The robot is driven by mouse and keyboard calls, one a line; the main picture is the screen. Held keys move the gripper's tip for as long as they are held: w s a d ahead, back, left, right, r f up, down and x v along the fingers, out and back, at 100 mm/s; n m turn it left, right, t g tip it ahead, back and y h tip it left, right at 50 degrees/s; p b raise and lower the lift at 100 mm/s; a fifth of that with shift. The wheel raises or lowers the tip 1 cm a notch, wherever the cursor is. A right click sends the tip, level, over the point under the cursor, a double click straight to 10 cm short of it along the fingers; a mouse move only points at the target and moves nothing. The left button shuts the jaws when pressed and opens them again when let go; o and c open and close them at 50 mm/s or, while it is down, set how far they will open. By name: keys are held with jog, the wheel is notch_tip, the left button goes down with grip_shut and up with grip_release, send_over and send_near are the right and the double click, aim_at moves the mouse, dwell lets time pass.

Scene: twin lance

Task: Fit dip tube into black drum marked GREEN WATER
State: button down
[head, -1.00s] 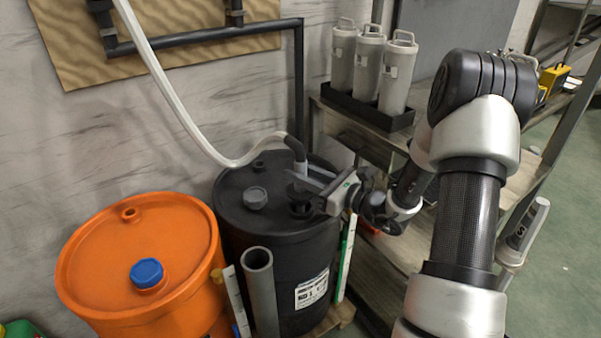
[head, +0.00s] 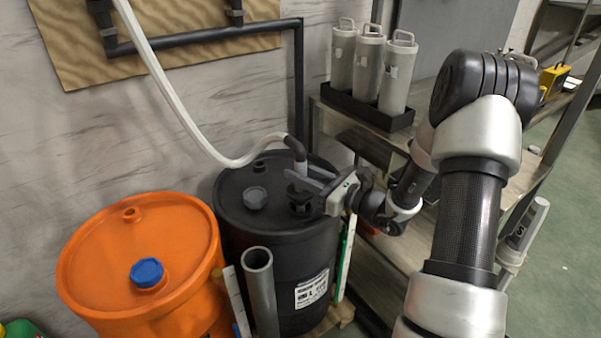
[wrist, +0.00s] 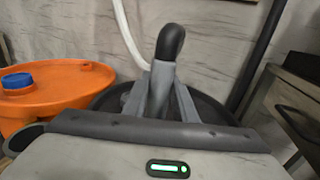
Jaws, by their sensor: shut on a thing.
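The black drum (head: 290,262) stands right of the orange drum in the head view, with a white label (head: 312,290) too small to read. The dip tube's dark elbow (head: 294,147) rises above the drum top with a pale hose joined to it. My gripper (head: 308,184) is shut on the dip tube just above the drum top. In the wrist view the dark elbow (wrist: 170,44) stands upright between my gripper's fingers (wrist: 160,92). A dark collar (head: 299,203) shows below the fingers, at the drum's opening. The tube's lower end is hidden, so its depth cannot be told.
The orange drum (head: 100,255) with a blue cap (head: 147,272) stands at the left. A grey pipe (head: 262,290) stands upright before the black drum. A shelf (head: 345,125) with several grey canisters (head: 396,78) stands behind and right. The wall is close behind.

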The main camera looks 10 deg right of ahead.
jog(key=shift+f, duration=2.25)
jog(key=c, duration=1.4)
grip_release()
jog(key=shift+f, duration=0.1)
jog(key=shift+o, duration=0.2)
jog(key=p+v, duration=0.2)
jog(key=v, duration=1.5)
jog(key=shift+s+p, duration=0.15)
jog(key=shift+p, duration=0.2)
jog(key=shift+d, duration=0.1)
